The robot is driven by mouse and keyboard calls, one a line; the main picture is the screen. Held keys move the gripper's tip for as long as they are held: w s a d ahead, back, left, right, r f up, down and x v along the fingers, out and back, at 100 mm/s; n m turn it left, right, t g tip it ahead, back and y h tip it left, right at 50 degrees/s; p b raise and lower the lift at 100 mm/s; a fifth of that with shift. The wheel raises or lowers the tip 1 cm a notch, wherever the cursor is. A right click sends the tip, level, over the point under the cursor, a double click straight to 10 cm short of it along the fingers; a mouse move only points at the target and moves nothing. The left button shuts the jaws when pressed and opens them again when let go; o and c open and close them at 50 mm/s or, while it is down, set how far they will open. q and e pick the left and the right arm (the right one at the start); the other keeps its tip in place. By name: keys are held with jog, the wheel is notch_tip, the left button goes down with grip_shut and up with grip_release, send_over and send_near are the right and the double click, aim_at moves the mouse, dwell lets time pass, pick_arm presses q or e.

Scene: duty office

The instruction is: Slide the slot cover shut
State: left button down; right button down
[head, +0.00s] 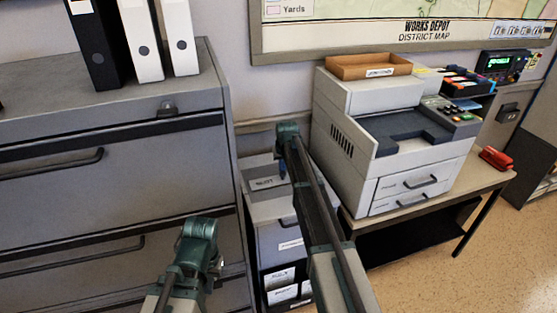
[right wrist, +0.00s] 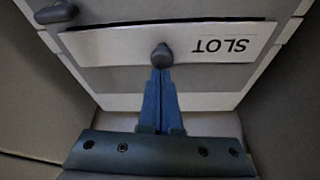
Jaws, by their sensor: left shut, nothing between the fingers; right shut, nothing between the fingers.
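The slot cover (right wrist: 110,45) is a pale plate lettered SLOT, upside down in the right wrist view, with a small dark round knob (right wrist: 161,55). In the head view it shows on top of the low grey cabinet (head: 268,183) between the tall drawers and the printer. My right gripper (right wrist: 161,72) is shut and empty, its blue fingertips at the knob's near side; I cannot tell if they touch it. It also shows in the head view (head: 283,170). How far the cover stands open is not clear. My left gripper (head: 213,266) is shut, low in front of the tall drawers.
A tall grey drawer cabinet (head: 110,90) with binders on top stands close on the left. A printer (head: 390,130) on a small table (head: 480,185) stands close on the right, with a red stapler (head: 496,158). The low cabinet sits in the narrow gap between them.

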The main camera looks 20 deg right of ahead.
aim_at(283, 173)
jog(key=shift+s, duration=0.85)
jog(key=shift+w, duration=0.25)
jog(key=shift+w+d+r, duration=0.1)
jog(key=shift+w, duration=0.4)
jog(key=shift+w+d+r+p, duration=0.1)
jog(key=shift+w+r+p, duration=0.1)
jog(key=shift+w, duration=0.4)
jog(key=shift+w+d+r+p, duration=0.1)
jog(key=shift+w+p, duration=0.05)
jog(key=shift+w, duration=0.45)
jog(key=shift+w+r+p, duration=0.15)
jog(key=shift+r+p, duration=0.3)
jog(key=shift+p, duration=0.1)
jog(key=p+v, duration=0.8)
jog(key=v, duration=0.1)
jog(key=shift+f, duration=0.1)
